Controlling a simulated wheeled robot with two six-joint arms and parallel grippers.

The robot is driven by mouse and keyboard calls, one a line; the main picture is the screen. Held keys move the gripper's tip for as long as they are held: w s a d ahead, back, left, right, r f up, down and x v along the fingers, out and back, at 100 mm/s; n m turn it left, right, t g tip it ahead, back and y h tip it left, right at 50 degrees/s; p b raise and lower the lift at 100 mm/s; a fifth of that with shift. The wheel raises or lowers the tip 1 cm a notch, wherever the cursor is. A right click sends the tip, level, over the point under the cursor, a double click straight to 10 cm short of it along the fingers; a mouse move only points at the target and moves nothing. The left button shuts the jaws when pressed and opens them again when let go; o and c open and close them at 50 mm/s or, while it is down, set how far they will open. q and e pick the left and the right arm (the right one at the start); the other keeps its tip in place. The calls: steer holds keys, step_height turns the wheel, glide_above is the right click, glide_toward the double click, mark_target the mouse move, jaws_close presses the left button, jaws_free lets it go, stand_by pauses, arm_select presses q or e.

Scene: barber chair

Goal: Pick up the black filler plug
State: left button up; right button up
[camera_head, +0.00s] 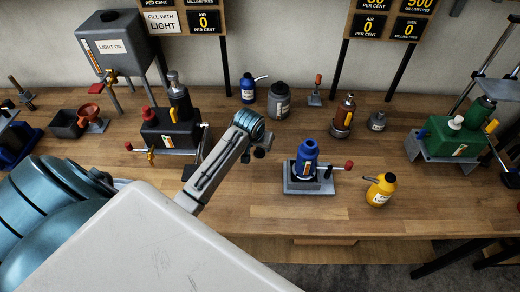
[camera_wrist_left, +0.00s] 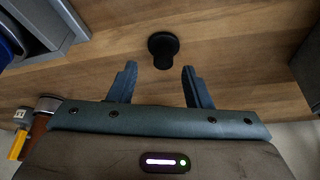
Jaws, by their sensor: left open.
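The black filler plug (camera_wrist_left: 162,48) is a small dark round piece with a wider cap, on the wooden bench in the left wrist view. My left gripper (camera_wrist_left: 158,84) is open, its two blue-grey fingers apart with nothing between them. The plug shows just past the fingertips, roughly centred between them and not gripped. In the head view the plug (camera_head: 259,153) appears as a small dark spot at the end of my left arm, left of the blue jack. My left fingers are small and partly hidden there. My right gripper is not in view.
The blue bottle jack (camera_head: 305,163) on a grey stand is right of the plug; a yellow oil bottle (camera_head: 381,189) is farther right. A black jack (camera_head: 180,125) stands left, a brown jack (camera_head: 343,116) behind. The bench front (camera_head: 290,215) is clear.

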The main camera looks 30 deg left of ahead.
mark_target(259, 149)
arm_select(q)
steer(key=shift+a+f+p, duration=0.25)
steer(key=shift+f+p, duration=0.15)
steer(key=shift+f, duration=0.4)
steer(key=shift+x, duration=0.85)
steer(key=shift+r, duration=0.1)
jaws_close()
steer(key=shift+w+r, duration=0.1)
